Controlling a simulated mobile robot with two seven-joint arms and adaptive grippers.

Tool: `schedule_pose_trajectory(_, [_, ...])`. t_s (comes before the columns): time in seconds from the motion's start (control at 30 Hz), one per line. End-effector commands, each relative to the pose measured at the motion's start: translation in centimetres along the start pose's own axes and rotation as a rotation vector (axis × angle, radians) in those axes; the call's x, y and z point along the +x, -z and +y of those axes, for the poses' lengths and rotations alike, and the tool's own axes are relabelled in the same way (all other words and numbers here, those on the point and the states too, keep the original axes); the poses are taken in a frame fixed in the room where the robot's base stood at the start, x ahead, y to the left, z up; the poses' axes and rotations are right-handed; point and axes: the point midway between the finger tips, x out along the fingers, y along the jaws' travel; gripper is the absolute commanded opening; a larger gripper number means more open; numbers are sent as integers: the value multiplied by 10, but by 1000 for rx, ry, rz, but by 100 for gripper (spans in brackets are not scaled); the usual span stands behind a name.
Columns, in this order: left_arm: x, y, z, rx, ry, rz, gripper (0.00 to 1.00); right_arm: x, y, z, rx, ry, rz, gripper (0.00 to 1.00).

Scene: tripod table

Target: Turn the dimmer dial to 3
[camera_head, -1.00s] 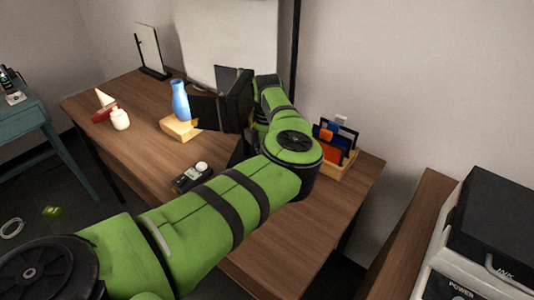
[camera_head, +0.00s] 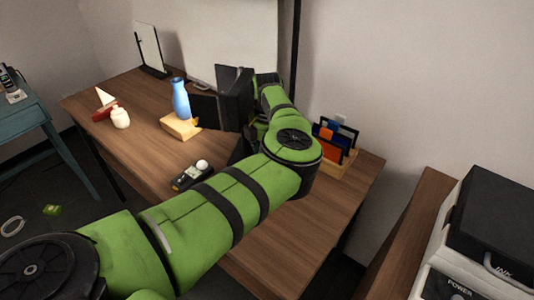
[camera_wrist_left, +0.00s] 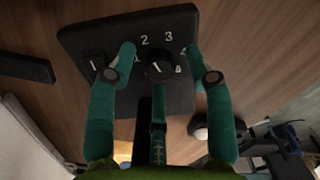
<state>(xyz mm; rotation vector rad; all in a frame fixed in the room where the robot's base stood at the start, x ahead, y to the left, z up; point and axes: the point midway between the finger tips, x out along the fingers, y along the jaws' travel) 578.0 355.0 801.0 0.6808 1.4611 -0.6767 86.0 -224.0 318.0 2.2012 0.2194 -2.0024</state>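In the left wrist view a dark dimmer panel (camera_wrist_left: 80,38) lies against a wood surface. It carries a round black dial (camera_wrist_left: 160,66) with a white pointer line, and white numerals around it, 2 and 3 above the dial. Which numeral the pointer marks is too small to tell. My right gripper is not in view.
On the desk (camera_head: 310,225) stand a blue vase (camera_head: 181,100) on a wooden block, a white jar (camera_head: 120,117) and an organizer (camera_head: 338,140) with folders. A black device with a white knob (camera_head: 202,164) lies near my arm. A printer-like machine (camera_head: 497,228) is at right.

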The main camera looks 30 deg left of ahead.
Motion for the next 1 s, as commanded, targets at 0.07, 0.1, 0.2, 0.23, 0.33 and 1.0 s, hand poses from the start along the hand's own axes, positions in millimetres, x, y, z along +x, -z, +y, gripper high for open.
schedule_pose_trajectory(0.07, [0, 0, 0, 0, 1, 0, 52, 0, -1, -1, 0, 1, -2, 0])
schedule_pose_trajectory(0.1, [0, 0, 0, 0, 2, 0, 52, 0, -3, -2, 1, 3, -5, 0])
schedule_pose_trajectory(0.2, [-5, -1, 0, 0, 0, -1, 52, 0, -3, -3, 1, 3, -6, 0])
schedule_pose_trajectory(0.23, [-8, -1, 0, 0, 0, -1, 52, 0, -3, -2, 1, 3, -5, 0])
schedule_pose_trajectory(0.33, [-23, -1, 0, 0, -2, -3, 52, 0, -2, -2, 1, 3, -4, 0])
schedule_pose_trajectory(1.0, [-120, 0, 0, 0, 0, 0, 52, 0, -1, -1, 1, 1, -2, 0])
